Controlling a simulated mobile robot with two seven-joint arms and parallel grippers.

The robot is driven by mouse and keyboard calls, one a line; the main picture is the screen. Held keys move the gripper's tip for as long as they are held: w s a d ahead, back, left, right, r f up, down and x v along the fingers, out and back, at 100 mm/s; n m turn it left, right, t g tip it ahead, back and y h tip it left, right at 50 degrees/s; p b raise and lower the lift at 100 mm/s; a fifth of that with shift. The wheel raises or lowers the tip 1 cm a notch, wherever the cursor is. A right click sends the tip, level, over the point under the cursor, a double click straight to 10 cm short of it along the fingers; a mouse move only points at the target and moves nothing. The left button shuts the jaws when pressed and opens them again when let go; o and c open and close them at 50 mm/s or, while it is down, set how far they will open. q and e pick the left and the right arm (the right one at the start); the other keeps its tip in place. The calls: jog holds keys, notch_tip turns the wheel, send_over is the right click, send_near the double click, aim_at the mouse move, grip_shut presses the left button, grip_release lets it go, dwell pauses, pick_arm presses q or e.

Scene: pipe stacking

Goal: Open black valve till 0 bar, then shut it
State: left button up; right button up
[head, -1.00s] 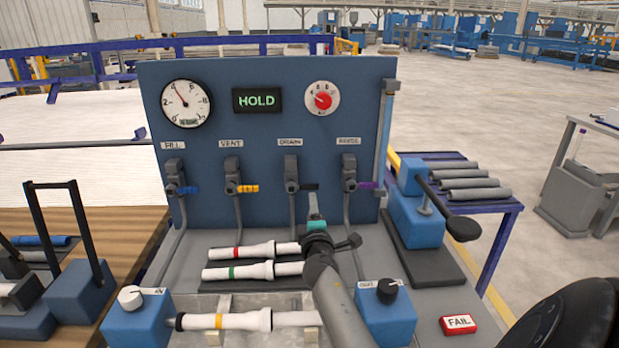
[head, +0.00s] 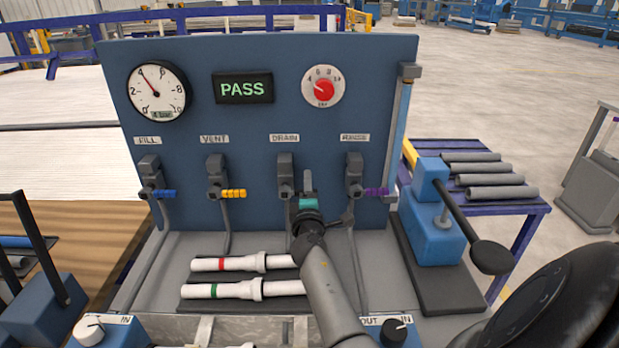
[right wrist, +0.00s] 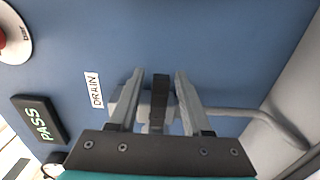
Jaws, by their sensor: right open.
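The black valve (head: 286,163) is mounted on the blue panel under the DRAIN label. My right gripper (head: 308,183) is in front of it and hides its black lever in the head view. In the right wrist view, the black lever (right wrist: 160,90) lies between the two open fingers (right wrist: 155,82), with a gap visible on its right side. The round pressure gauge (head: 157,92) has its needle up and left, near 4. The display (head: 243,88) reads PASS. My left gripper is not in view.
Blue (head: 165,194), yellow (head: 233,194) and purple (head: 376,191) valve levers stand in the same row. A blue hand pump (head: 432,230) stands right of the panel.

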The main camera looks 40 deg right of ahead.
jog(key=shift+w+d, duration=0.15)
jog(key=shift+w, duration=0.05)
grip_shut()
dwell(0.4)
jog(key=shift+r, duration=0.1)
dwell(1.0)
